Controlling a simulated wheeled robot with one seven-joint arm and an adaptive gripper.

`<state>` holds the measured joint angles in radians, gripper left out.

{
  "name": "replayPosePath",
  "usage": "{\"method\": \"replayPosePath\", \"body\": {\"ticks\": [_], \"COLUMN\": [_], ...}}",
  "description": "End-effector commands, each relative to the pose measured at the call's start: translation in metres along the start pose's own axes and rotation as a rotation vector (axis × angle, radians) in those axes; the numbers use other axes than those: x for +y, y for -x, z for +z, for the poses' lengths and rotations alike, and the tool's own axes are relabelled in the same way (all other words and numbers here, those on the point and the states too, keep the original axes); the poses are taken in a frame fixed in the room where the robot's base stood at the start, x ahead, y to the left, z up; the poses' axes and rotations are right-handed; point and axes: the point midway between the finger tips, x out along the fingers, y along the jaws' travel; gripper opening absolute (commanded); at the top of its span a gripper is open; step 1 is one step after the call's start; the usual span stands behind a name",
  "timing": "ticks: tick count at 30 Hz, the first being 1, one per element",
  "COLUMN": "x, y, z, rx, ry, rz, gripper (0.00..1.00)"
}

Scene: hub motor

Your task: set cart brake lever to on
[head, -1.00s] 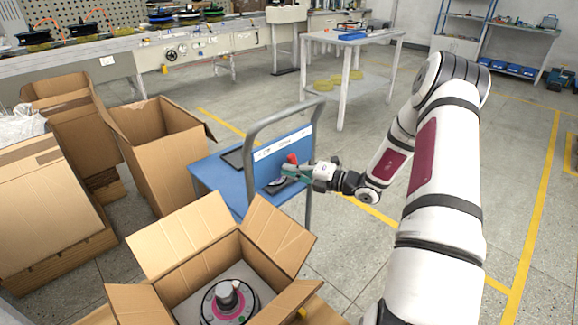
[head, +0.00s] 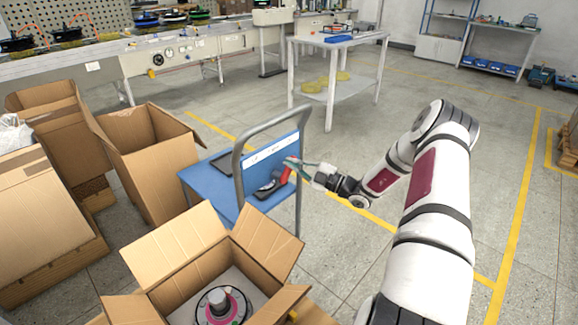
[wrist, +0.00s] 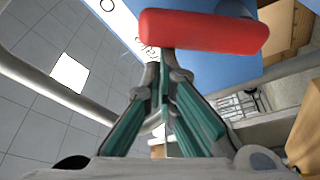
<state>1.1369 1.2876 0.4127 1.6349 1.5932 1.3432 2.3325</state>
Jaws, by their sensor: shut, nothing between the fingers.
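The blue cart (head: 213,180) stands in the middle of the head view, with a grey tubular handle (head: 237,165) at its near side. The brake lever has a red grip (head: 285,173) and sits at the handle end of the cart, by a white labelled strip. In the wrist view the red grip (wrist: 203,31) lies across the top, just beyond the fingertips. My gripper (head: 301,166) is shut and empty beside the red grip; its teal-padded fingers (wrist: 160,75) meet in the wrist view. Whether the fingertips touch the grip, I cannot tell.
An open cardboard box (head: 180,250) with a hub motor (head: 221,304) inside stands at the front. More open boxes (head: 150,150) stand left of the cart. A white table (head: 335,42) is behind. Floor right of the cart is clear.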

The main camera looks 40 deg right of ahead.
Motion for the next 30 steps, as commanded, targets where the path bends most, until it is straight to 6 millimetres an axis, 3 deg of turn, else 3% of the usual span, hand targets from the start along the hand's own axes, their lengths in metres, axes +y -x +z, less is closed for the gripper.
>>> {"method": "replayPosePath", "body": {"ticks": [30], "x": [0.004], "y": [0.005], "z": [0.013], "rx": [-0.007], "ry": [0.005], "rz": [-0.001], "gripper": [0.00]}}
